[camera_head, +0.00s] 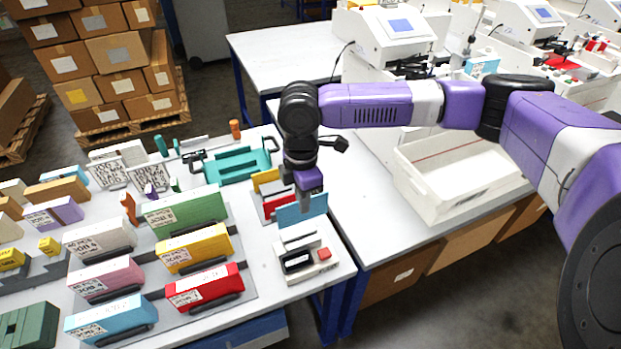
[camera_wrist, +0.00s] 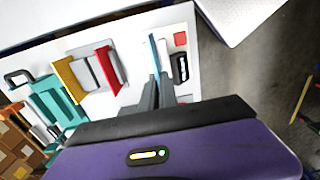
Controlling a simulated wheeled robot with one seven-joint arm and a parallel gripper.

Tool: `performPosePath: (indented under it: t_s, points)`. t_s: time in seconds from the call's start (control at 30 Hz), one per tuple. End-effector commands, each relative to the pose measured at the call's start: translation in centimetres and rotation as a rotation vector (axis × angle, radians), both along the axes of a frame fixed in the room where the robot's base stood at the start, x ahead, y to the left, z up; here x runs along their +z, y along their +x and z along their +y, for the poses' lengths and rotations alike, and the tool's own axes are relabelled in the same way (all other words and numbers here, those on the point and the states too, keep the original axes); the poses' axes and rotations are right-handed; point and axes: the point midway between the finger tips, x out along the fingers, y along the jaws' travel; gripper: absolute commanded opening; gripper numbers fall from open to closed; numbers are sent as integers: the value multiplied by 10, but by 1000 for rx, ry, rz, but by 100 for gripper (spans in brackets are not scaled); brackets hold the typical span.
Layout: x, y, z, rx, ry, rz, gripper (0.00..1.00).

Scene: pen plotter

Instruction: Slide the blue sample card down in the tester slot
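The blue sample card (camera_head: 290,214) is upright at the right end of the table. My gripper (camera_head: 305,203) reaches down from above and is shut on its upper part; in the wrist view the card (camera_wrist: 154,52) runs out from between the grey fingers (camera_wrist: 160,92). The tester (camera_head: 318,270) is a white box with a dark display and a red button, just in front of and below the card. It also shows beside the card in the wrist view (camera_wrist: 176,53). I cannot tell whether the card's lower edge is inside the slot.
A red card (camera_head: 276,207) and a yellow card (camera_head: 264,178) stand in a holder just left of the blue card. A teal tray (camera_head: 235,165) lies behind. Coloured job boxes (camera_head: 205,288) fill the left. A white bin (camera_head: 455,175) stands on the right table.

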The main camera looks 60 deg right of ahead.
Motion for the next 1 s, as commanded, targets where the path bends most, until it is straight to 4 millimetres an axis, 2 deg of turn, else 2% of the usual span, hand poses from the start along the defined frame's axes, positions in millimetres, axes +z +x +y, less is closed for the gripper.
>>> performPosePath:
  t_s: [0.13, 0.6, 1.0]
  points:
    - [0, 6, 5, -6, -1, -1, 0]
    - [3, 6, 6, -10, 3, 1, 0]
    - [-33, 6, 5, -10, 1, 0, 0]
